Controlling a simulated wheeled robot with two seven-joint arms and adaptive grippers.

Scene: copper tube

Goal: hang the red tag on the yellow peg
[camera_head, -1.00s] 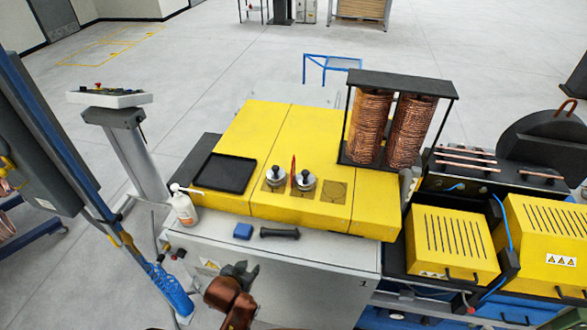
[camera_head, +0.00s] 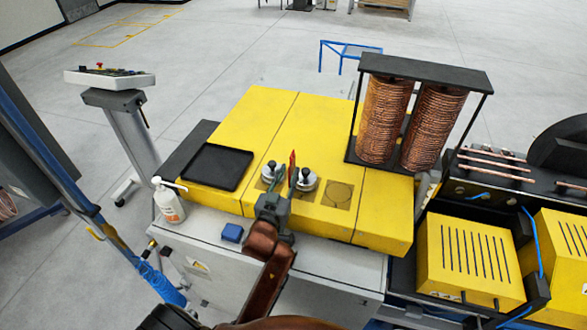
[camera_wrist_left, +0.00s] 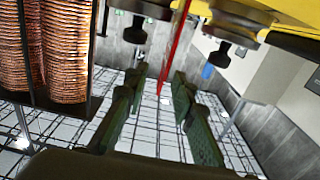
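The thin red tag (camera_head: 292,162) stands upright on the yellow machine top, between two silver fixtures with black knobs. My left gripper (camera_head: 284,176) is at the tag's near side, its fingers apart. In the left wrist view, the red tag (camera_wrist_left: 176,48) shows as a narrow red strip in line with the gap between the open fingers (camera_wrist_left: 160,74). I cannot tell how far the tag reaches between them, but neither finger visibly closes on it. I cannot make out the yellow peg against the yellow surfaces. My right gripper is not in view.
The left silver fixture (camera_head: 266,174) and right silver fixture (camera_head: 307,182) flank the tag closely. A black tray (camera_head: 217,167) lies to the left, and copper coils (camera_head: 383,120) stand in a black rack behind right. A white bottle (camera_head: 169,203) and blue block (camera_head: 232,233) are near the front.

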